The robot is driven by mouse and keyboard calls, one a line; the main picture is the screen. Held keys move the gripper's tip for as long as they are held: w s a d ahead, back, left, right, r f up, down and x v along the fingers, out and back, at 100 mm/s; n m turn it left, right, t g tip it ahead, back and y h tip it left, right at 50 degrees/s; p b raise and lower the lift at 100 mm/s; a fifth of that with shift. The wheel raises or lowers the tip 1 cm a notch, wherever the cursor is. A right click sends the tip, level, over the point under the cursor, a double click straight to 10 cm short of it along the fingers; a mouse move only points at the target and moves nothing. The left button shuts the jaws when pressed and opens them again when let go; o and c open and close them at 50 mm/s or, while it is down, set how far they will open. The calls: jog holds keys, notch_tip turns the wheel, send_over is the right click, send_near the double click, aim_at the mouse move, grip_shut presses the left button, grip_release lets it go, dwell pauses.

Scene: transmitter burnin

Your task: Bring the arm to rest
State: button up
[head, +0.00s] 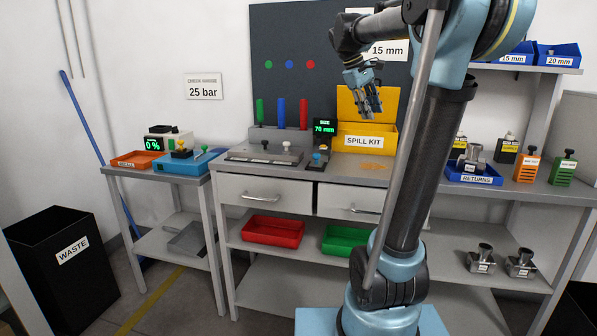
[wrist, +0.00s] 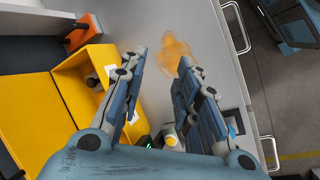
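My arm rises from its blue base at the right of the head view, bends at the top and reaches left over the workbench. My gripper (head: 369,108) hangs above the bench in front of the yellow spill kit box (head: 357,123), pointing down. In the wrist view my gripper (wrist: 163,62) has its two fingers apart with nothing between them. Beyond the fingertips an orange-brown spill (wrist: 177,52) lies on the grey bench top; it also shows in the head view (head: 373,167). The fingers do not touch the bench.
The grey workbench (head: 232,180) has a small display reading 70 mm (head: 324,127). A blue returns tray (head: 474,178) stands to the right. A black waste bin (head: 62,275) stands on the floor at left. Red (head: 272,231) and green (head: 345,240) trays are on the lower shelf.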

jog(key=s+a+f+m+y, duration=0.2)
jog(key=s+f+m, duration=0.1)
jog(key=s+f, duration=1.1)
jog(key=s+a+f+m+y, duration=0.3)
jog(key=s+f, duration=1.1)
jog(key=f, duration=0.5)
jog(key=shift+s+f+m+t, duration=0.35)
jog(key=shift+f+m+t, duration=0.05)
jog(key=shift+m, duration=0.1)
jog(key=shift+w+a+f, duration=0.1)
jog(key=shift+w+f, duration=0.1)
jog(key=shift+w, duration=0.25)
jog(key=shift+o, duration=0.4)
